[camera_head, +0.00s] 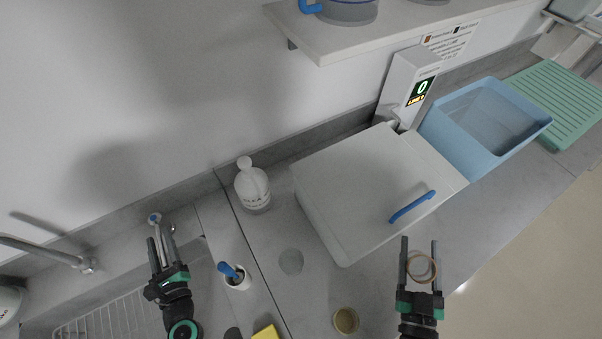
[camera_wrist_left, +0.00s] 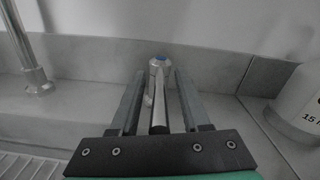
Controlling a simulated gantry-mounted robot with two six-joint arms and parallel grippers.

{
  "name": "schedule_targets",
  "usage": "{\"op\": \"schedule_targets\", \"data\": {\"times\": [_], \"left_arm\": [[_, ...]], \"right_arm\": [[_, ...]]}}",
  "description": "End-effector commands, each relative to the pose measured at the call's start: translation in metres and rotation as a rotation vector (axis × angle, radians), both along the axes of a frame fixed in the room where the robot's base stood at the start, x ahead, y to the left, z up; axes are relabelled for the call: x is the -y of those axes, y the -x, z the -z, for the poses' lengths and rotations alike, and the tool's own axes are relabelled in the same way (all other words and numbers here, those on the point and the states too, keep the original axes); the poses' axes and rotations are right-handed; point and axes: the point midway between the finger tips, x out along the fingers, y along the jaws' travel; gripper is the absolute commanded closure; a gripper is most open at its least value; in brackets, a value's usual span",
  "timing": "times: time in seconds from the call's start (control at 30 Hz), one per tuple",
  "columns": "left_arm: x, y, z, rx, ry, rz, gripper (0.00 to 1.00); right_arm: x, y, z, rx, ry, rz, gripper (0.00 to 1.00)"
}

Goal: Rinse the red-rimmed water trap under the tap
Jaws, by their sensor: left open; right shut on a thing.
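A small clear round cup with a reddish-brown rim (camera_head: 421,281), seemingly the water trap, is between the fingers of my right gripper (camera_head: 420,250), which is shut on it over the front of the counter. My left gripper (camera_head: 159,248) is open at the back of the sink. The tap handle (camera_head: 154,219), with a blue-marked top, lies just ahead of its fingers. In the left wrist view the handle (camera_wrist_left: 159,68) stands centred between the fingertips; contact cannot be told. The tap spout (camera_head: 45,250) reaches out at the far left, away from the cup.
A sink with a wire rack (camera_head: 105,322) is front left. A white bottle (camera_head: 253,187), a holder with a blue-handled brush (camera_head: 237,278), a yellow-rimmed cup (camera_head: 346,320) and a yellow sponge (camera_head: 266,333) stand nearby. A white lidded box (camera_head: 350,180), blue bin (camera_head: 450,135) and green rack (camera_head: 560,95) fill the right.

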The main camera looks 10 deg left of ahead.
Motion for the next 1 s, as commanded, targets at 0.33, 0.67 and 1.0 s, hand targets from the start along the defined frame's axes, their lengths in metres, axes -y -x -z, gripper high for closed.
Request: {"op": "schedule_targets", "data": {"times": [0.33, 0.67, 1.0], "left_arm": [[0.0002, 0.0002, 0.0000, 0.000, 0.000, 0.000, 0.91], [0.0002, 0.0002, 0.0000, 0.000, 0.000, 0.000, 1.00], [0.0003, 0.0001, 0.0001, 0.000, 0.000, 0.000, 1.00]], "right_arm": [[0.0000, 0.0000, -0.0001, 0.000, 0.000, 0.000, 0.95], [0.0000, 0.0000, -0.0001, 0.000, 0.000, 0.000, 0.95], [0.0000, 0.0000, -0.0001, 0.000, 0.000, 0.000, 0.95]]}}
